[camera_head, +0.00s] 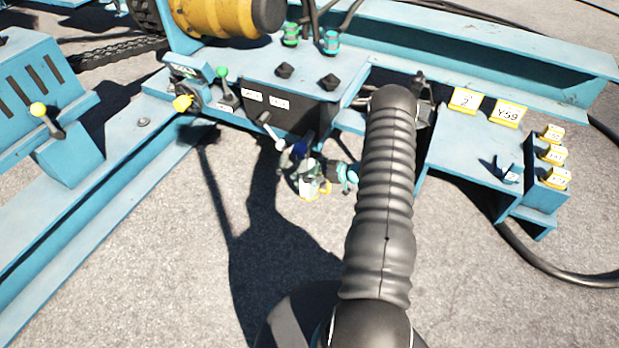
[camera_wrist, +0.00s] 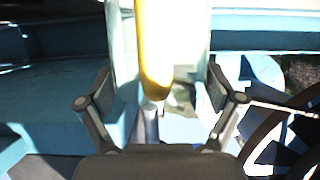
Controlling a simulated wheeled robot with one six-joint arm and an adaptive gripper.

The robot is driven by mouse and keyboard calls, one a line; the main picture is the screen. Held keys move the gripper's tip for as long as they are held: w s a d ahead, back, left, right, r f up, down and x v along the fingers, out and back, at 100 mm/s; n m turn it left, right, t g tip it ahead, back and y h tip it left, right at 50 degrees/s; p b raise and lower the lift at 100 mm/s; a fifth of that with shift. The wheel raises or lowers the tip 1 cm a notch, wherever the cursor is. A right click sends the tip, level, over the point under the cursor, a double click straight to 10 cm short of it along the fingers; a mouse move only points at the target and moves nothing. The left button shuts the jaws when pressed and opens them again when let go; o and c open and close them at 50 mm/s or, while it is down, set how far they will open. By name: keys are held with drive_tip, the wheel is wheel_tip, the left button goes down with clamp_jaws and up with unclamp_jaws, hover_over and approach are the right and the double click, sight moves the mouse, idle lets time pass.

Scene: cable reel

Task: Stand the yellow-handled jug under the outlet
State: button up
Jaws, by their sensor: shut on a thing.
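The jug (camera_head: 309,178) is pale and clear with a yellow handle (camera_head: 325,187). It is small in the head view, just below a dark blue fitting (camera_head: 299,150) beside a silver lever; this may be the outlet, whose mouth I cannot make out. In the wrist view the yellow handle (camera_wrist: 154,45) runs between the fingers of my gripper (camera_wrist: 158,82), which is shut on it. The pale jug body shows behind the handle. In the head view my gripper is hardly distinguishable beside the jug. I cannot tell whether the jug's base touches anything.
A blue control console (camera_head: 290,100) with black knobs and levers stands over the jug. A blue bench (camera_head: 460,145) with yellow-edged number tags is at the right. A blue rail (camera_head: 100,195) runs at the left. The grey ground (camera_head: 170,290) in front is open.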

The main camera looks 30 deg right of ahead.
drive_tip(key=shift+w+a+f, duration=0.1)
drive_tip(key=shift+w+f, duration=0.55)
drive_tip(key=shift+w, duration=0.3)
drive_tip(key=shift+f, duration=1.9)
drive_tip(key=shift+f+b, duration=0.15)
drive_tip(key=shift+b, duration=0.2)
drive_tip(key=o, duration=1.3)
drive_tip(key=shift+c, duration=0.2)
drive_tip(key=shift+s+r, duration=0.15)
drive_tip(key=shift+r, duration=0.1)
drive_tip(key=v, duration=1.1)
drive_tip(key=shift+s+d+r+p, duration=0.2)
drive_tip(key=shift+s+d+p, duration=0.05)
drive_tip(key=shift+p, duration=0.1)
